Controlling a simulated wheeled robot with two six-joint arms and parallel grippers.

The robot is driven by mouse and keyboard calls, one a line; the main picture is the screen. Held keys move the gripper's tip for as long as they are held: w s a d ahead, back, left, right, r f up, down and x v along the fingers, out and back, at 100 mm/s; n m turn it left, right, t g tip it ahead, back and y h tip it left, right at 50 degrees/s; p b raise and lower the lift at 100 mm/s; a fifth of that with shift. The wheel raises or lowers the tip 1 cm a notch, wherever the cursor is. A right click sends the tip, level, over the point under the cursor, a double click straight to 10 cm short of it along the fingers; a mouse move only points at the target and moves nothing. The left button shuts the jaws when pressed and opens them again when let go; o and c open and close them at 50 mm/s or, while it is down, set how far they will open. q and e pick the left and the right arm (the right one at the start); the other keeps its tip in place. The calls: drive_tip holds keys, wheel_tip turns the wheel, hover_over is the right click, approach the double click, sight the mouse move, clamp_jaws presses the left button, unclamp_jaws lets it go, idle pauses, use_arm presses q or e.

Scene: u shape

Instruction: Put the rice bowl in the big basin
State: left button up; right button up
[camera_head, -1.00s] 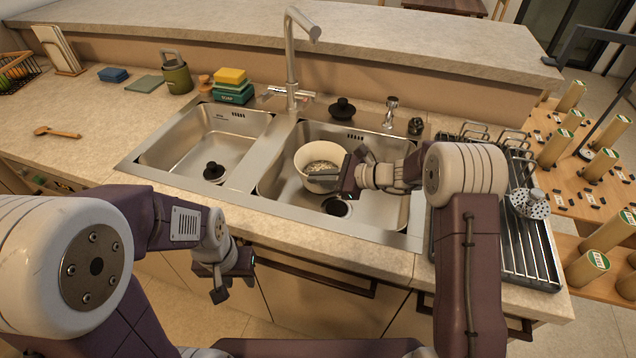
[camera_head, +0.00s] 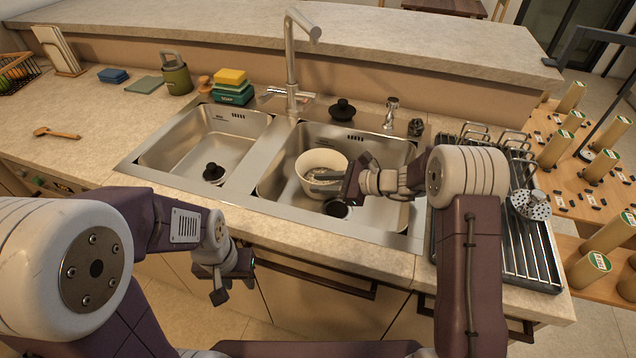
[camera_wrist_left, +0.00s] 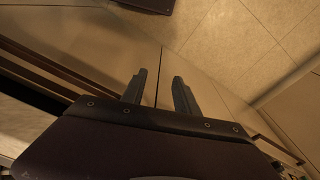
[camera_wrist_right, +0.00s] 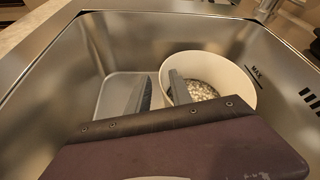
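The rice bowl (camera_head: 309,183) is cream-white with pale grains inside and is in the right, larger basin (camera_head: 385,211) of the double sink. It looks upright on the basin floor, near the drain. My right gripper (camera_head: 322,180) reaches in from the right at the bowl's near rim. In the right wrist view its fingers (camera_wrist_right: 160,88) stand apart; one overlaps the inside of the bowl (camera_wrist_right: 242,90), the other is outside, with the rim between them. Contact with the rim is hard to tell. My left gripper (camera_wrist_left: 160,88) is open and empty, low in front of the cabinets.
A tall faucet (camera_head: 290,65) stands behind the divider. A dish rack (camera_head: 520,245) is to the right. Sponge boxes (camera_head: 232,88) and a green canister (camera_head: 177,77) stand on the back counter.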

drive_tip(key=v, duration=1.1)
drive_tip(key=shift+p, duration=0.4)
